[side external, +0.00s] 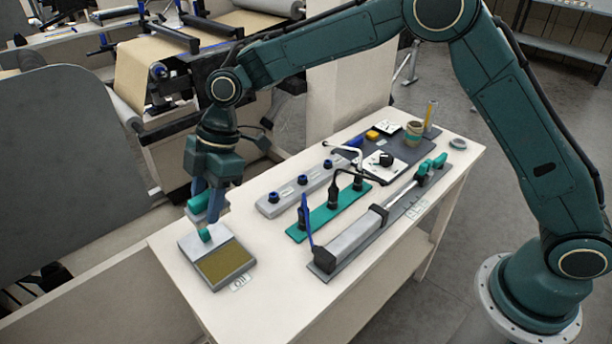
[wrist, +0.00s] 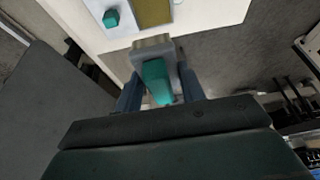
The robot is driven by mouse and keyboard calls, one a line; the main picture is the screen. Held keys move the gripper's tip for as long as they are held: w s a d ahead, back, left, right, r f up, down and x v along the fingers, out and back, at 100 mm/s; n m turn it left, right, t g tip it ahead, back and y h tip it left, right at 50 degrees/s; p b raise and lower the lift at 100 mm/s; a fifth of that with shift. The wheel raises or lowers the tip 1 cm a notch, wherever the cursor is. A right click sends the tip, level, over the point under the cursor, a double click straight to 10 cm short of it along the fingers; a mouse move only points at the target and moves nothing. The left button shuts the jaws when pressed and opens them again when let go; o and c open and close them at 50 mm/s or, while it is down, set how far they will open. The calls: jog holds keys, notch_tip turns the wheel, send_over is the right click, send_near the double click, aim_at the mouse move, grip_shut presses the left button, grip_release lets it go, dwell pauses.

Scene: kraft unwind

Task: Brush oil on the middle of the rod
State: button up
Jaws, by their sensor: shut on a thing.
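My gripper (side external: 211,198) is shut on a teal-handled brush above the far left corner of the table. Below is the oil tray (side external: 220,286), with a dark yellow oil surface and a pale lid bearing a teal knob (side external: 205,234). I cannot tell whether the brush touches the tray. The thin metal rod (side external: 402,190) runs from a grey cylinder body towards a teal end piece, well to the right of my gripper.
A green strip (side external: 327,214) with black fittings and a grey strip (side external: 300,188) with blue knobs lie between the tray and the rod. A cup (side external: 413,133) and small items sit at the far end.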

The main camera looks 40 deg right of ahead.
send_over(220, 266)
jog(key=d, duration=0.1)
jog(key=f, duration=0.8)
jog(key=shift+w+d+f, duration=0.1)
jog(key=shift+d+f, duration=0.1)
jog(key=shift+f, duration=0.1)
jog(key=shift+f, duration=0.1)
jog(key=shift+f, duration=2.25)
jog(key=shift+f, duration=0.8)
dwell(0.9)
jog(key=shift+r, duration=0.15)
jog(key=shift+r, duration=2.5)
